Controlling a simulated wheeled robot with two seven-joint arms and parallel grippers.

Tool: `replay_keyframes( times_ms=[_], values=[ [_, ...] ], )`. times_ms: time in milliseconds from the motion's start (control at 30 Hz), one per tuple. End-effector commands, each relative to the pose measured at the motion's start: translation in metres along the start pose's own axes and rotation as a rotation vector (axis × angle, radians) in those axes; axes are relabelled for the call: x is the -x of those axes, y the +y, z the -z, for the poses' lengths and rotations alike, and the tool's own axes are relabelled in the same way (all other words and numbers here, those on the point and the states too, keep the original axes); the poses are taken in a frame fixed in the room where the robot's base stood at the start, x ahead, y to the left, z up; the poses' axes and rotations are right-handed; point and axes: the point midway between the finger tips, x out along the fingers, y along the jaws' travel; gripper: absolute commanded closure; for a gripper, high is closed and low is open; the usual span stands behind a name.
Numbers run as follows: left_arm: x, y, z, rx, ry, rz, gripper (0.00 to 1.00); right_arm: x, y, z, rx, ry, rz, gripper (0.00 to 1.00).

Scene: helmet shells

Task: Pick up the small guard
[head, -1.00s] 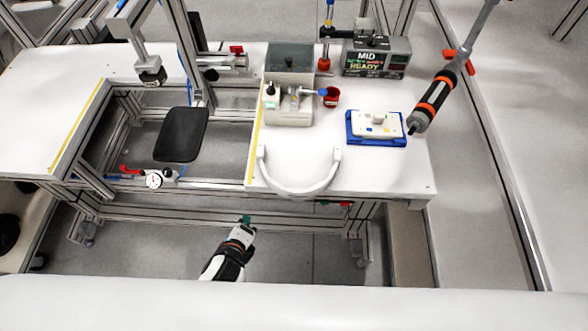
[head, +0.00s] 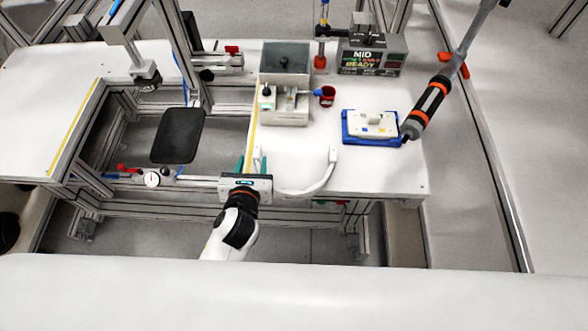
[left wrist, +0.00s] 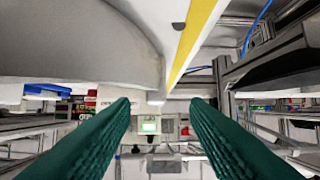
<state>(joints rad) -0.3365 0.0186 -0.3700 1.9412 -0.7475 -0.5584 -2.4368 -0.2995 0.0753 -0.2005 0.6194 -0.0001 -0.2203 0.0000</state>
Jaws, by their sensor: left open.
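The small guard, a white U-shaped band (head: 318,186), lies at the front edge of the white table in the head view. Its left end stands up at my left gripper (head: 253,166). My left gripper is open, with green fingers either side of that end as seen in the head view; contact cannot be told. The gripper body hides the left part of the band. In the left wrist view the open green fingers (left wrist: 159,106) reach forward. A large pale curved surface (left wrist: 85,50), apparently the guard up close, fills the upper left. My right gripper is not seen.
A grey box fixture (head: 284,100) with a red cup (head: 327,95) stands behind the guard. A blue tray (head: 349,139) with a white part lies to the right, by a hanging orange-banded tool (head: 426,108). A black pad (head: 178,136) stands left.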

Motion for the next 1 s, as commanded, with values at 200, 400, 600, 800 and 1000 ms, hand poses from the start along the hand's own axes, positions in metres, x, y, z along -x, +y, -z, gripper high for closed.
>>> replay_keyframes(
  times_ms=[200, 400, 600, 800, 1000],
  values=[
    [-0.029, 0.004, 0.005, 0.004, 0.000, 0.001, 0.58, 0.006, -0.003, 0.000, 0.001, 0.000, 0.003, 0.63],
    [-0.050, 0.004, 0.003, 0.002, -0.002, 0.000, 0.58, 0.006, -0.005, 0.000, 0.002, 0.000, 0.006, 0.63],
    [-0.051, 0.004, 0.002, 0.002, -0.001, -0.001, 0.58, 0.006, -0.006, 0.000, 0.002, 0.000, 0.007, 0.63],
    [-0.051, 0.003, 0.002, 0.001, -0.001, -0.001, 0.84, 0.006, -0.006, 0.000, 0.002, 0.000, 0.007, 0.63],
    [-0.051, 0.004, 0.003, 0.002, -0.001, -0.001, 1.00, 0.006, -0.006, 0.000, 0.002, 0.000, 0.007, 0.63]
  ],
)
